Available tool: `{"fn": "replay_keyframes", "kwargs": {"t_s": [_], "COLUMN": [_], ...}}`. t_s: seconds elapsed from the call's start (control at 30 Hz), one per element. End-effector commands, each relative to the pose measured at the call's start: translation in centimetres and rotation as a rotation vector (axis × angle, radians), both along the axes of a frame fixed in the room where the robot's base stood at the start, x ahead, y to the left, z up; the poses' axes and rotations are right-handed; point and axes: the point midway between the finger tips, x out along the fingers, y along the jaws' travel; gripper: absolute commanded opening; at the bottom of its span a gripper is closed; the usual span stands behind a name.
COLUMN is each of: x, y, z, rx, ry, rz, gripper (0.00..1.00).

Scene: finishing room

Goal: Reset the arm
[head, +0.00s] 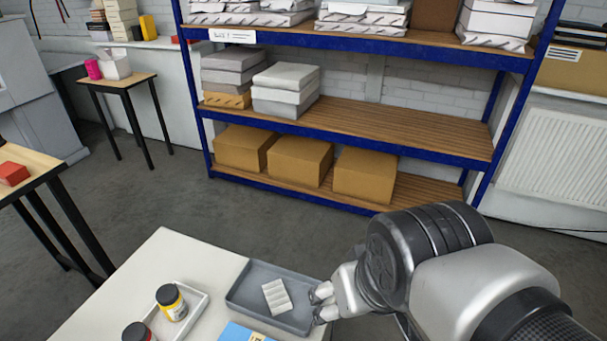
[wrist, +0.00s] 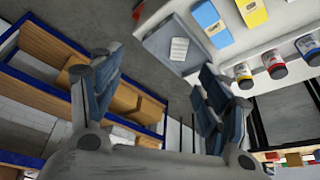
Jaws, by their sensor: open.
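My gripper (head: 321,302) is at the end of my arm, which reaches in from the lower right of the head view. Its fingertips show against the right edge of a grey tray (head: 238,294). In the wrist view my gripper (wrist: 160,92) has its two fingers wide apart, with nothing between them. A white ribbed block (head: 276,296) lies in the tray, apart from the fingers. The tray (wrist: 157,42) and block (wrist: 179,49) show beyond the fingers in the wrist view. The exact height of my gripper over the table cannot be told.
The white table (head: 165,256) also bears a small tray with a yellow-labelled jar (head: 172,303) and a blue packet (head: 240,333). The wrist view shows several jars and a yellow packet (wrist: 251,11). A blue-framed shelf (head: 340,137) stands behind, with clear floor (head: 240,215) before it.

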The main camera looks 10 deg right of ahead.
Motion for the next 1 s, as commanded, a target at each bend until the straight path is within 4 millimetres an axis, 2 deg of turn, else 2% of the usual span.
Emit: {"fn": "replay_keyframes", "kwargs": {"t_s": [0.1,0.23,0.87,1.0], "x": [-2.1,-3.1,-3.1,-3.1], "y": [-0.4,-0.5,-0.5,-0.5], "z": [0.4,0.5,0.5,0.5], "rx": [0.000,0.001,0.001,0.001], "ry": [-0.015,-0.017,-0.017,-0.017], "rz": [-0.015,-0.022,-0.022,-0.022], "gripper": [0.69,0.69,0.69,0.61]}}
